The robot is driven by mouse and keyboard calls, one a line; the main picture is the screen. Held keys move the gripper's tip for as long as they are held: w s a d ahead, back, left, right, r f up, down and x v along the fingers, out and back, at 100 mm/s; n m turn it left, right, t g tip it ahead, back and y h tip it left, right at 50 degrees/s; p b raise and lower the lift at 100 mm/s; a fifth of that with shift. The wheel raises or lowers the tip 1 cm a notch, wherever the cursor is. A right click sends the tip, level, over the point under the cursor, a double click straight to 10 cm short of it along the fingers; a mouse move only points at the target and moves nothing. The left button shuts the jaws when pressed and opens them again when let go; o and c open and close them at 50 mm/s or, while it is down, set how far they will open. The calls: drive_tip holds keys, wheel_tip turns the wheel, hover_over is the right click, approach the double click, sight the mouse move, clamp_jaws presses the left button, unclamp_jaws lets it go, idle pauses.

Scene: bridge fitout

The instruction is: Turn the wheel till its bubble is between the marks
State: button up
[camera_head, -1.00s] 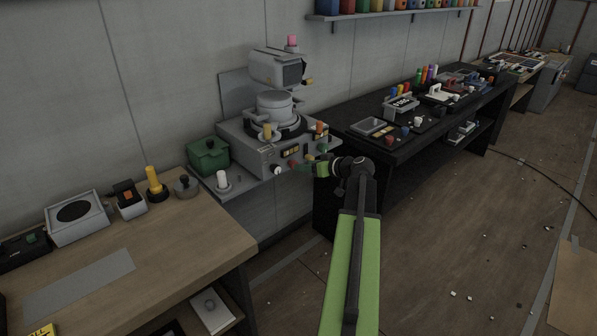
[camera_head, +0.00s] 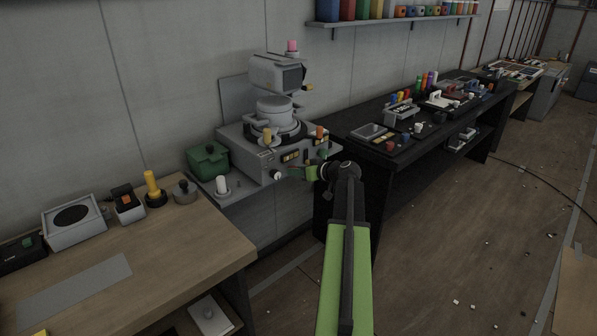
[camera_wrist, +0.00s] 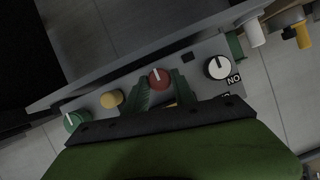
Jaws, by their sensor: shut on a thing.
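My gripper (camera_head: 293,172) is at the front of the grey console (camera_head: 253,158). In the wrist view, its green fingers (camera_wrist: 160,80) stand either side of a red knob (camera_wrist: 159,77) with a white pointer line and are shut on it. In the head view this knob is hidden behind my gripper. A white knob (camera_wrist: 218,67) is to its right, and a yellow knob (camera_wrist: 112,99) and a green knob (camera_wrist: 73,121) are to its left. I cannot make out a bubble or its marks in either view, nor tell which part is the wheel.
A grey machine (camera_head: 277,105) stands on the console. A green box (camera_head: 208,158) and a white-topped post (camera_head: 222,185) are left of it. A wooden bench (camera_head: 150,245) is front left, a black bench (camera_head: 400,125) on the right. The right floor is mostly clear.

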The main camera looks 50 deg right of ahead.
drive_tip(key=shift+d, duration=0.15)
clamp_jaws()
drive_tip(key=shift+s+d+f+m+t+y+b, duration=0.15)
drive_tip(key=shift+m+t+y+b, duration=0.65)
drive_tip(key=shift+m+b, duration=1.35)
drive_tip(key=shift+w+a+f+m+t+y+b, duration=0.1)
drive_tip(key=shift+f+m+t+y+b, duration=0.3)
drive_tip(key=shift+m+y+b, duration=1.25)
drive_tip(key=shift+s+d+f+m+t+y+b, duration=0.1)
drive_tip(key=shift+m+t+y+b, duration=0.55)
drive_tip(key=shift+m+b, duration=1.9)
drive_tip(key=shift+r+m+t+p, duration=0.15)
drive_tip(key=shift+m+t+p, duration=0.1)
drive_tip(key=shift+m+p, duration=0.3)
drive_tip(key=o, duration=1.1)
unclamp_jaws()
